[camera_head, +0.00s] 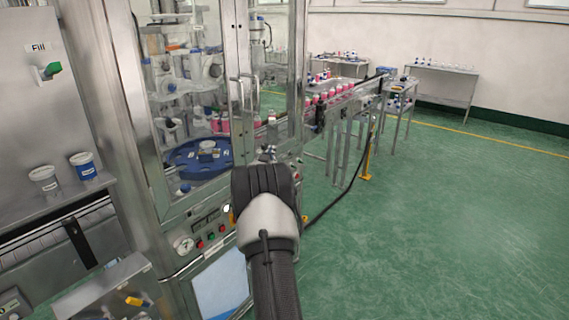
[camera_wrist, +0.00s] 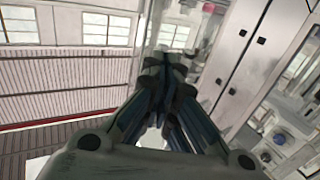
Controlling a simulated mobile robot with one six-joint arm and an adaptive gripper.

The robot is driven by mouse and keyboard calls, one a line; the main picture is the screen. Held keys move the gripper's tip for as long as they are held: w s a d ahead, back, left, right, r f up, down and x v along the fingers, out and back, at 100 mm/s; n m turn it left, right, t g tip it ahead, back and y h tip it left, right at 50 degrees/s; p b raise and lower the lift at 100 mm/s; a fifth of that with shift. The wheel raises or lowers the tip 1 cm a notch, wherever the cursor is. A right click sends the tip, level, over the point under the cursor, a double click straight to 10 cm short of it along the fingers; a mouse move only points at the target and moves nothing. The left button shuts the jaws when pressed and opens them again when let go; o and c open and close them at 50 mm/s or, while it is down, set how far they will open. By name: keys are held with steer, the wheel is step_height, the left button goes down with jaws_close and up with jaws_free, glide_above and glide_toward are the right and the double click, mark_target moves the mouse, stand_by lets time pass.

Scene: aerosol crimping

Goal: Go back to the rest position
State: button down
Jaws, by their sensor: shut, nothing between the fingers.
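My gripper (camera_wrist: 165,70) shows in the wrist view with its fingers drawn together and nothing between them. It points up past the machine's doors toward the roof and windows. In the head view my arm rises from the bottom centre in front of the crimping machine, and the fingers are hidden behind the arm's dark end. The crimping machine (camera_head: 240,40) has metal-framed glass doors with long handles. A blue round turntable (camera_head: 185,163) sits inside it behind the glass.
At left, two small tubs, one white (camera_head: 45,180) and one blue (camera_head: 84,166), stand on a metal shelf. A conveyor (camera_head: 340,98) with pink-filled bottles runs off behind the machine. Side tables (camera_head: 446,70) stand along the back wall. The green floor (camera_head: 450,220) at right is clear.

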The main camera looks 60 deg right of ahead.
steer(key=shift+s+a+f+p, duration=0.1)
steer(key=shift+s+a+p, duration=0.1)
steer(key=shift+s, duration=0.75)
steer(key=shift+s+a+r+p, duration=0.1)
steer(key=shift+s+a, duration=0.05)
steer(key=shift+s, duration=0.75)
steer(key=shift+s+a+f+p, duration=0.1)
steer(key=shift+s+a, duration=0.1)
steer(key=shift+s, duration=0.75)
